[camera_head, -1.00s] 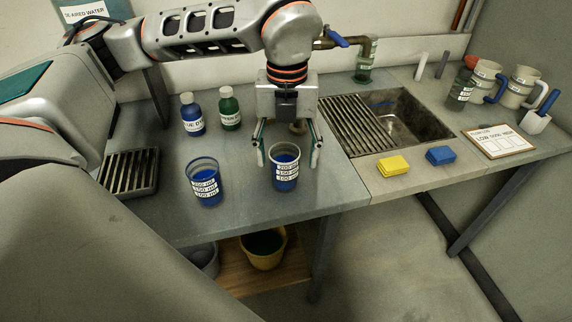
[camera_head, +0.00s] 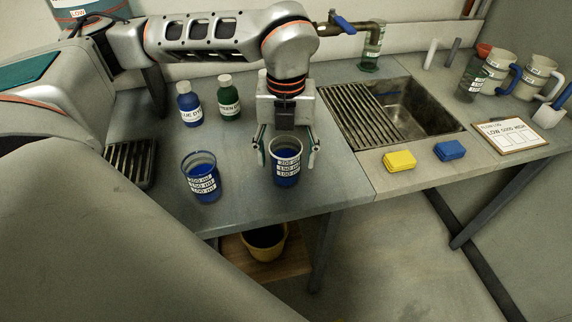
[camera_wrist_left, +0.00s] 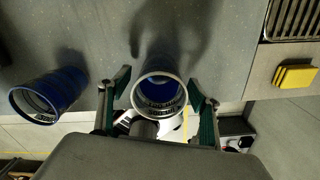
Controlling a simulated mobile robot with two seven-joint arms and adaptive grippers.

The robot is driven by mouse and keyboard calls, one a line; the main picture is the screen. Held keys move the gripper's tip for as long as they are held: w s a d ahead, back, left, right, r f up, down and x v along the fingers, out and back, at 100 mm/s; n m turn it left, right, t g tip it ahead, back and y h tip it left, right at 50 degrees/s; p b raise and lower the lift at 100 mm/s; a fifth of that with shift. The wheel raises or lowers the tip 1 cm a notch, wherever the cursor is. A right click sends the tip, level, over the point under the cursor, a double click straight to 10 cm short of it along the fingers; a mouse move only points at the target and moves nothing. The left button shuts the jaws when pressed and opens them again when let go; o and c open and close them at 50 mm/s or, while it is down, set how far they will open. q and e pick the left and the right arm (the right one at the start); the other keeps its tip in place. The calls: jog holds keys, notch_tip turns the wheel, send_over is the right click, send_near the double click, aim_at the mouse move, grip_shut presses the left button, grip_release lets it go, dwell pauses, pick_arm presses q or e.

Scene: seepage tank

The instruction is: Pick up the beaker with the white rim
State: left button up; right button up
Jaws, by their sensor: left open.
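The beaker with the white rim (camera_head: 286,178) stands upright near the table's front edge, with blue liquid and a white volume label. My left gripper (camera_head: 287,153) is open above and around it, one finger on each side. In the left wrist view the beaker (camera_wrist_left: 158,92) shows its pale rim between the two open fingers (camera_wrist_left: 158,108), with gaps at both sides. A second beaker (camera_head: 202,180), with a bluish rim, stands to the left; it also shows in the left wrist view (camera_wrist_left: 50,95). My right gripper is out of view.
A blue dye bottle (camera_head: 189,105) and a green dye bottle (camera_head: 228,98) stand behind the beakers. A sink (camera_head: 420,115), a yellow sponge (camera_head: 399,161) and a blue sponge (camera_head: 449,151) are to the right. A yellow bucket (camera_head: 265,243) sits below the table.

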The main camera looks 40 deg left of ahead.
pick_arm(q)
notch_tip(320, 180, down, 2)
jog(key=shift+f, duration=0.2)
jog(key=c, duration=1.2)
jog(key=shift+r, duration=0.1)
